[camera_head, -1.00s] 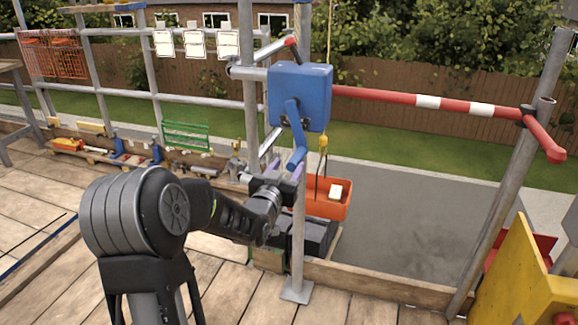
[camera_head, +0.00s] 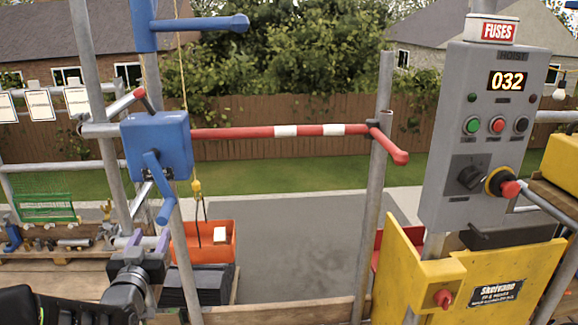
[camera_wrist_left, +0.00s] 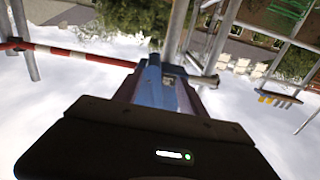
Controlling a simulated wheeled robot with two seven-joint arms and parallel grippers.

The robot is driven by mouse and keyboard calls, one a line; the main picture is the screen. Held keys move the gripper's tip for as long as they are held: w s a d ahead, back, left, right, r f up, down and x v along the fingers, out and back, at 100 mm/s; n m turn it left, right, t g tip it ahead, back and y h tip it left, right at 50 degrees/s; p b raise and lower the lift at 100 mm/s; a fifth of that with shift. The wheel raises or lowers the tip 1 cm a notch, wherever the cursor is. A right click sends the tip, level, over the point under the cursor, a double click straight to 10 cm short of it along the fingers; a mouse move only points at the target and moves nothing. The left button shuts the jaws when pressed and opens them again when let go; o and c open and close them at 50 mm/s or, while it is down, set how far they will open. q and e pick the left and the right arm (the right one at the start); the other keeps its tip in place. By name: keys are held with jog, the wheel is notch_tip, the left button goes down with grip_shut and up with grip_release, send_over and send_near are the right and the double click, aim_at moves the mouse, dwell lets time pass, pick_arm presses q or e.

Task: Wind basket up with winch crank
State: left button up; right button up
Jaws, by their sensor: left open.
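The blue winch (camera_head: 157,146) is fixed to a scaffold pole. Its blue crank (camera_head: 152,172) hangs down and ends in a blue handle (camera_head: 167,211). My left gripper (camera_head: 147,241) is open, with its purple fingertips pointing up just below and left of the handle. The head view shows nothing between the fingers. The left wrist view shows the open gripper (camera_wrist_left: 160,88) from behind, with a blue part of the winch in line with the jaws; contact cannot be told. The orange basket (camera_head: 228,252) hangs low at the roof edge, below a yellow hook (camera_head: 196,187), with a pale block in it. My right gripper is out of view.
A red-and-white bar (camera_head: 310,131) spans the gap right of the winch. A grey hoist control box (camera_head: 475,135) reading 032 and a yellow panel (camera_head: 400,270) stand at the right. Another blue handle (camera_head: 200,22) juts out above the winch. Dark stacked slabs (camera_head: 200,285) lie below the basket.

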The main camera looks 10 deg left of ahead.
pick_arm(q)
jog(key=s+d+f+g+h, duration=0.2)
jog(key=d+f+g, duration=0.1)
jog(key=d+f, duration=0.55)
jog(key=s+d+f+g+h, duration=0.25)
jog(key=d+f, duration=0.25)
jog(key=f, duration=0.6)
jog(key=s+d+f+g+h, duration=0.1)
jog(key=d+f+g+h, duration=0.15)
jog(key=d+f, duration=0.55)
jog(key=s+d+f+m+g+h, duration=0.15)
jog(key=s+d+f+g, duration=0.25)
jog(key=s+d+f, duration=0.6)
jog(key=s+d+f+m+g+h, duration=0.15)
jog(key=s+d+f+g, duration=0.35)
jog(key=s+d, duration=0.55)
notch_tip(320, 180, up, 11)
jog(key=a+n+p, duration=0.1)
jog(key=a+p, duration=0.1)
jog(key=p, duration=1)
jog(key=shift+s+a+t, duration=0.2)
jog(key=shift+s+t, duration=0.05)
jog(key=shift+t, duration=0.15)
jog(key=shift+f, duration=0.15)
